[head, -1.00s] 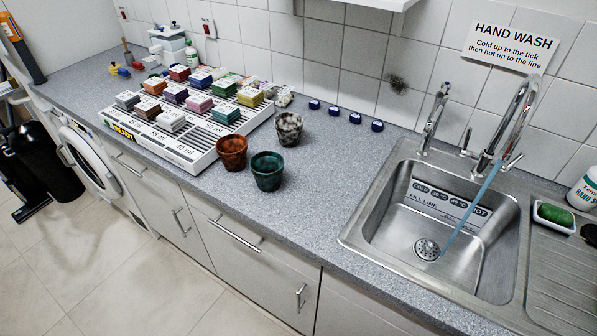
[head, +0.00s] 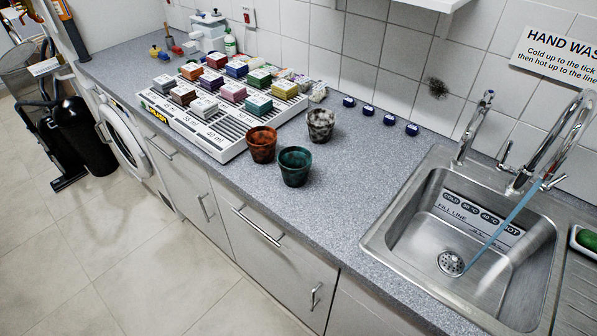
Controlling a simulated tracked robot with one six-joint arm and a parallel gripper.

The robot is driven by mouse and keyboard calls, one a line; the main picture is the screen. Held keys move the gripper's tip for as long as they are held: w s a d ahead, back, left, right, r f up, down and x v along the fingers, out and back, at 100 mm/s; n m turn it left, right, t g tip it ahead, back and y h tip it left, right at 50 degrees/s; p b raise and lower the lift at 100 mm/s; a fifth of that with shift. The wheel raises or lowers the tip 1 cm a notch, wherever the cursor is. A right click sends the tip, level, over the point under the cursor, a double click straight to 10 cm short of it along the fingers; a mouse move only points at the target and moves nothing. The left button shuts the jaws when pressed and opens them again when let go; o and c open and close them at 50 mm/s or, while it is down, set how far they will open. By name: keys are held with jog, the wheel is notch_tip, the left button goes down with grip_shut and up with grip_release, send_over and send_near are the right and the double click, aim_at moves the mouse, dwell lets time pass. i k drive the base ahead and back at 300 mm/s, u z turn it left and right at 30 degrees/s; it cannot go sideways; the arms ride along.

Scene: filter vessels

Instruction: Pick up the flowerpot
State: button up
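Three pot-like cups stand upright on the grey speckled counter in the head view. One is a rust-brown pot (head: 262,146), one is a dark teal-green pot (head: 295,168) in front and to its right, and one is a mottled grey-white pot (head: 321,126) behind. They stand close together, just right of the white rack. I cannot tell from the picture which one the task calls the flowerpot. The insides of the pots are mostly dark. My gripper is not in view.
A white slatted rack (head: 226,155) with several coloured blocks stands left of the pots. Several blue caps (head: 389,119) lie along the wall. A steel sink (head: 372,243) with taps and running water is at right. The counter between pots and sink (head: 350,170) is clear.

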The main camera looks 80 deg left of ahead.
aim_at(294, 162)
jog(key=z, duration=0.05)
jog(key=k, duration=1.85)
jog(key=u, duration=2.3)
jog(key=i, duration=0.75)
